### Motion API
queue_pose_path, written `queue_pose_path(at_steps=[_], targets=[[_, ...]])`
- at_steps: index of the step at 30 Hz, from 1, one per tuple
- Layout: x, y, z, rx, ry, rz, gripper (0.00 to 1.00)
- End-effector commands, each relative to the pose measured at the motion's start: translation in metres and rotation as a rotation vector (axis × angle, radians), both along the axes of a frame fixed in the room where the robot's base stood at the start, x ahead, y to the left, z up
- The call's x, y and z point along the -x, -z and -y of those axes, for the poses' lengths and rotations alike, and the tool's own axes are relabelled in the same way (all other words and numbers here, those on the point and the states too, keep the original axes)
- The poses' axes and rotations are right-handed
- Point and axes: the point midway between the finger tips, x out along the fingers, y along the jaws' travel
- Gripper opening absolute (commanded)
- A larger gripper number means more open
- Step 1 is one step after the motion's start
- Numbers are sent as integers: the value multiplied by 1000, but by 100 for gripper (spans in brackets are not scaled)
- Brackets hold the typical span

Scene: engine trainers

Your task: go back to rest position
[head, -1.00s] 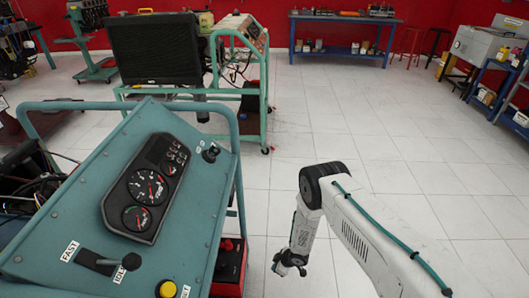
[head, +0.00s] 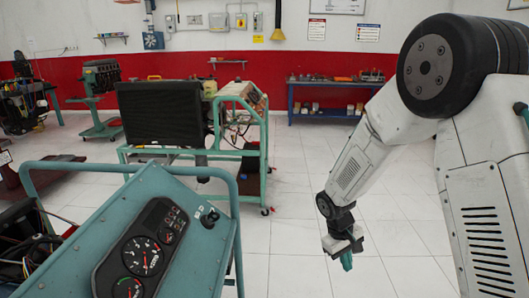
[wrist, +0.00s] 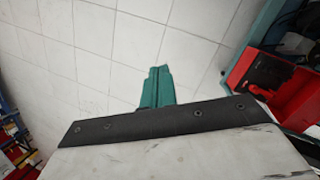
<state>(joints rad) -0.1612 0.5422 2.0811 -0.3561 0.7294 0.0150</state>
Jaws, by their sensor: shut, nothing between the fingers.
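My gripper (head: 346,260) hangs at the end of my white arm, in the lower middle of the head view, over the tiled floor and right of the teal engine trainer (head: 60,172). Its teal fingers are shut and empty. In the wrist view the shut fingers (wrist: 158,88) point out over the pale floor tiles, touching nothing. The trainer's panel carries a black gauge cluster (head: 143,252) and a small key switch (head: 209,217).
A blue bench (head: 325,116) is at the back wall. A red box (wrist: 265,82) shows at the right of the wrist view. The floor (head: 290,235) between is clear.

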Motion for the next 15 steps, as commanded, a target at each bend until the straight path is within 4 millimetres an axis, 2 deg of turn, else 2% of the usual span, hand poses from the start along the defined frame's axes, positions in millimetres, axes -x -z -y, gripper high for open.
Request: queue_pose_path(at_steps=[1,6,12,15], targets=[[13,-26,5,0,34,-2,0],[67,-95,15,-11,144,-36,0],[134,-161,21,-50,252,-53,0],[167,-187,22,-77,297,-49,0]])
